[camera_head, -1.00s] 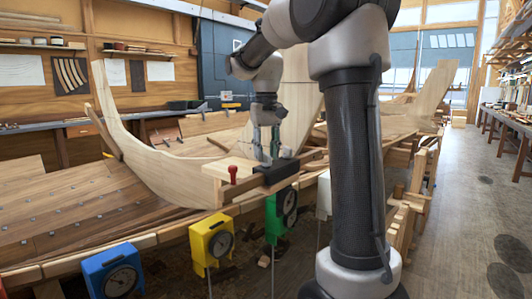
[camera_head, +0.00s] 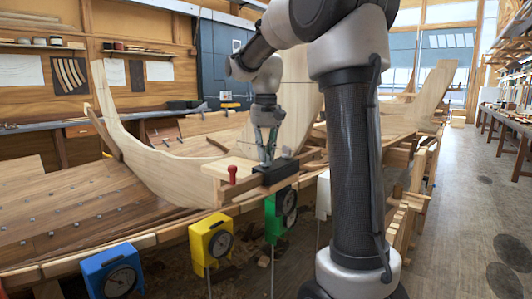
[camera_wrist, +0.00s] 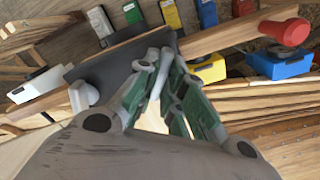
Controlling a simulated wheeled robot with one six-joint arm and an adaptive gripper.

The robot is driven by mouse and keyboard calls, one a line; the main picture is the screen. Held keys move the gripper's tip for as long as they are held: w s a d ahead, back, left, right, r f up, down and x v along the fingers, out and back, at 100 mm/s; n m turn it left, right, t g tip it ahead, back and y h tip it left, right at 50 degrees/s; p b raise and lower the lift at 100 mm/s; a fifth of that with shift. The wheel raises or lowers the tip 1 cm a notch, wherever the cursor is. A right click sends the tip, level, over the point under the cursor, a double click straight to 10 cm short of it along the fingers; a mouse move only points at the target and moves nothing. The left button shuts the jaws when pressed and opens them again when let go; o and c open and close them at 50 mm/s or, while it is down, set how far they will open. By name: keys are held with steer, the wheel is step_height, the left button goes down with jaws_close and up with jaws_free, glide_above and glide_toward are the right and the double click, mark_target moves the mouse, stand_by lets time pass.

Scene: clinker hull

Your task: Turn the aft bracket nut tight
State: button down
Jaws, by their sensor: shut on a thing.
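The black bracket (camera_head: 272,179) sits on the hull's upper edge by the upright plank. It is also in the wrist view (camera_wrist: 112,74), as a dark plate. My gripper (camera_head: 268,160) points down onto the bracket from above. In the wrist view my gripper's (camera_wrist: 159,66) green-sided fingers converge, with their grey tips close together at the bracket. It is shut on the aft bracket nut, which the fingertips mostly hide. A pale grey rounded piece (camera_wrist: 83,96) stands on the bracket's other end, apart from the fingers. I cannot tell how tight the nut is.
A red knob (camera_head: 232,174) stands on a wooden piece beside the bracket. Blue (camera_head: 112,270), yellow (camera_head: 211,240) and green (camera_head: 281,214) dial boxes hang along the hull's edge. Curved planking (camera_head: 150,170) rises left. The floor (camera_head: 470,220) at the right is clear.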

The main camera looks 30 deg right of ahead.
steer(key=m, duration=0.3)
steer(key=shift+m, duration=2.4)
steer(key=c, duration=1.5)
jaws_free()
step_height(320, 180, up, 12)
